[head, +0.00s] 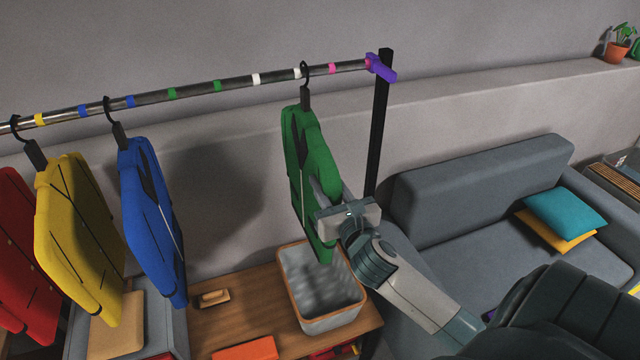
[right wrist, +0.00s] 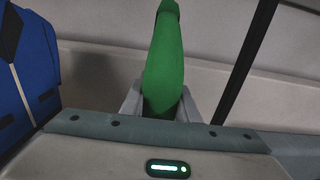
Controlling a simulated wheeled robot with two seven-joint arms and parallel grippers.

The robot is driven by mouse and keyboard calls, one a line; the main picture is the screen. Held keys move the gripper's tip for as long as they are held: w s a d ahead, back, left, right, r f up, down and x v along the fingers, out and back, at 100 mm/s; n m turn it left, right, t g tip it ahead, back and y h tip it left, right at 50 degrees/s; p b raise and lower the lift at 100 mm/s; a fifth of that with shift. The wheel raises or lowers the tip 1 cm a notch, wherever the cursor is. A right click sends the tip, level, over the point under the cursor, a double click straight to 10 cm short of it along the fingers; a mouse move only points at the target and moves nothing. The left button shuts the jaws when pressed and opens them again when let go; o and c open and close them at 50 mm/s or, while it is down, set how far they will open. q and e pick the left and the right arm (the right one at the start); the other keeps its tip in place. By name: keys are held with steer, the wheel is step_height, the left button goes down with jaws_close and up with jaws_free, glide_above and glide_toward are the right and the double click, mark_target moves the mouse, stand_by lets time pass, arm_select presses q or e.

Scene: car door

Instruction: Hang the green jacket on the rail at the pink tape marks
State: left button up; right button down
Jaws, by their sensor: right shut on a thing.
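The green jacket (head: 312,150) is upright at the right part of the rail (head: 236,83), its black hanger hook (head: 304,75) overlapping the rail beside the right-hand white tape. I cannot tell whether the hook rests on the rail. A pink tape mark (head: 332,68) is just right of the hook; another pinkish patch (head: 369,64) shows by the purple end clamp. My right gripper (head: 326,204) is shut on the jacket's lower right edge; the right wrist view also shows the green jacket (right wrist: 166,70) between the fingers. My left gripper is not in view.
Blue (head: 150,210), yellow (head: 75,230) and red (head: 22,265) jackets hang at the left. A black post (head: 379,130) holds the rail's right end. Below are a grey bin (head: 318,322) and a wooden table (head: 225,322). A grey sofa (head: 480,180) stands at the right.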

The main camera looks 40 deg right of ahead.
steer(key=s+d+p, duration=0.1)
steer(key=s+d, duration=0.2)
steer(key=d, duration=0.7)
stand_by(1.3)
steer(key=shift+d+r, duration=0.1)
steer(key=shift+f+p, duration=0.25)
steer(key=shift+p, duration=0.2)
stand_by(0.3)
steer(key=c, duration=1.3)
jaws_free()
steer(key=shift+f, duration=0.1)
steer(key=shift+s, duration=0.1)
